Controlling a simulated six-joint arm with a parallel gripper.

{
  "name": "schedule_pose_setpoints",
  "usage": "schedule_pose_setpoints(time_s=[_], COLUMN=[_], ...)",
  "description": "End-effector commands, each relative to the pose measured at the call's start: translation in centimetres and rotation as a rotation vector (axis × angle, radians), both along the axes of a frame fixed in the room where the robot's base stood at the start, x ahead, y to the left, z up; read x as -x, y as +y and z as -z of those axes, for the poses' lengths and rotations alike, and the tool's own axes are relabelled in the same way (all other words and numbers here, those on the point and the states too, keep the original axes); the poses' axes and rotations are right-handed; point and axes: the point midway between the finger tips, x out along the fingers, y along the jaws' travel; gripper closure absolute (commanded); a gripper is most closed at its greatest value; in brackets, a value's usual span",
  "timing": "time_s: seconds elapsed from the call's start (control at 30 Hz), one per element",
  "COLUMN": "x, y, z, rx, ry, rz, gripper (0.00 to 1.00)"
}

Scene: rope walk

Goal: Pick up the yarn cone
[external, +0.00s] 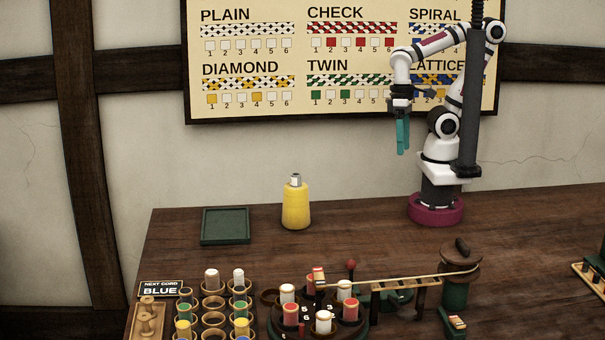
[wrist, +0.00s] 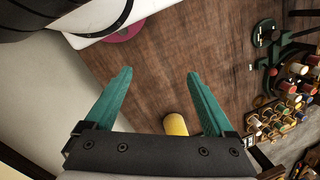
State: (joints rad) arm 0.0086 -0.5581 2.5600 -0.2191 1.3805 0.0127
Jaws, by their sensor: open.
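The yellow yarn cone (external: 296,206) stands upright on the wooden table in the external view, with a pale tip on top. It also shows in the wrist view (wrist: 175,124), partly hidden by the gripper's dark body. My gripper (external: 403,140) has teal fingers pointing down, high above the table and to the right of the cone. In the wrist view my gripper (wrist: 160,75) is open, its fingers wide apart with nothing between the tips. It is well apart from the cone.
A green square tray (external: 226,238) lies left of the cone. A rack of bobbins (external: 213,305), a round bobbin stand (external: 318,325) and a wooden rail (external: 405,284) with cord fill the front. A pattern board (external: 250,105) hangs on the wall. The table right of the cone is clear.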

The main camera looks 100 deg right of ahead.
Motion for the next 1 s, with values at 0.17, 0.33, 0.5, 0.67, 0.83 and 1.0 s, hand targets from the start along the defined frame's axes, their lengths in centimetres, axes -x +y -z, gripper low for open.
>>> schedule_pose_setpoints(time_s=[0.17, 0.33, 0.5, 0.67, 0.83, 1.0], x=[0.0, 0.1, -2.4, -10.8, -18.5, -20.6], y=[0.0, -0.6, -5.0, -5.5, 1.0, 6.0], z=[0.0, 0.4, 2.5, 5.1, 10.6, 14.9], rx=[0.0, 0.051, 0.409, 0.871, 1.362, 1.641], ry=[0.0, 0.063, 0.423, 0.771, 1.019, 1.108], rz=[0.0, -0.086, -0.668, -1.342, -1.908, -2.165], gripper=[0.0, 0.0, 0.0, 0.0, 0.0, 0.0])
